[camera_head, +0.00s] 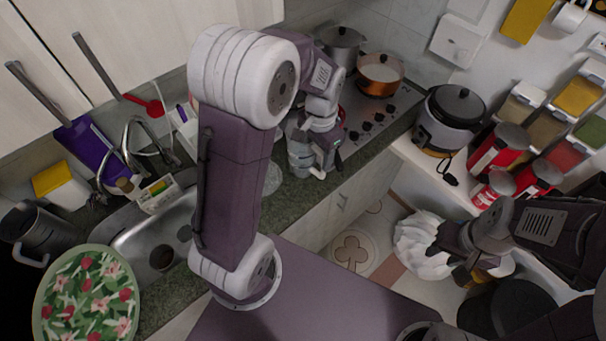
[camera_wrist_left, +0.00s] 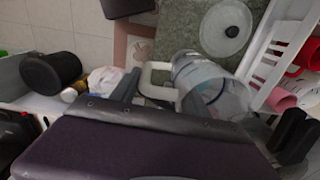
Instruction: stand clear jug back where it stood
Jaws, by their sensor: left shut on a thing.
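The clear jug (camera_head: 300,155) with a white handle is at the counter's front edge, beside the stove, partly hidden by my left arm. In the left wrist view the jug (camera_wrist_left: 222,88) lies across the picture, its handle (camera_wrist_left: 160,70) toward the fingers. My left gripper (camera_head: 325,150) is shut on the jug; its fingers also show in the left wrist view (camera_wrist_left: 160,95). I cannot tell whether the jug's base touches the counter. My right gripper (camera_head: 462,258) is at the right, near a white ribbed object; its fingers are unclear.
A clear round lid (camera_wrist_left: 227,28) lies on the counter near the jug. A copper pot (camera_head: 379,75) and a steel pot (camera_head: 340,42) are on the stove behind. A rice cooker (camera_head: 450,115) and red canisters (camera_head: 497,150) stand at the right. The sink (camera_head: 150,240) is at the left.

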